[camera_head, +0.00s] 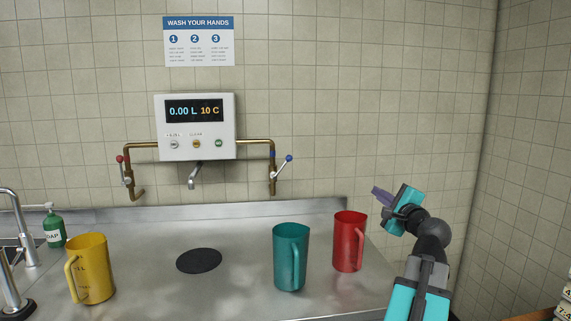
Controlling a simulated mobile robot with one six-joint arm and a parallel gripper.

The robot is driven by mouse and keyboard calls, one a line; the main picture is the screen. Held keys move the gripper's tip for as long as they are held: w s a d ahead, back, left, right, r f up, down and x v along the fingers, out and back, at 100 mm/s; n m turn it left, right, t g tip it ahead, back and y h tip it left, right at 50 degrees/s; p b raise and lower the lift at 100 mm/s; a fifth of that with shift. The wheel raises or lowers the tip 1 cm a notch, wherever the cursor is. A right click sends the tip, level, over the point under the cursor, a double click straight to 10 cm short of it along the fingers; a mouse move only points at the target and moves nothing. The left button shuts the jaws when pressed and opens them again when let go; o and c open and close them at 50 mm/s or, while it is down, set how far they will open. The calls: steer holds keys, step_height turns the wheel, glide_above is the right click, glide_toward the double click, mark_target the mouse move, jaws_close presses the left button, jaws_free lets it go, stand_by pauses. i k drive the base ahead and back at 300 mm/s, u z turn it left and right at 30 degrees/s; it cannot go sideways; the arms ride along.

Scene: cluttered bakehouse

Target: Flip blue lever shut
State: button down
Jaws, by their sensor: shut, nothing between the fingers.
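The blue-tipped lever (284,164) sits on the brass pipe to the right of the white meter box. Its handle slants up and to the right from the valve, and its blue ball end is at the upper right. A second small blue knob shows on the valve just left of it. My gripper (378,193) is shut and empty at the right, above the counter's right end. It is to the right of the blue lever and clearly apart from it, with its fingers pointing left.
The meter box (195,127) reads 0.00 L and 10 C, with a spout (194,176) below. A red-tipped lever (121,168) is on the left pipe. A teal jug (289,258), red jug (348,243) and yellow jug (91,270) stand on the steel counter (170,290).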

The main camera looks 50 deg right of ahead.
mark_target(274, 175)
steer(key=i, duration=0.9)
steer(key=z, duration=0.05)
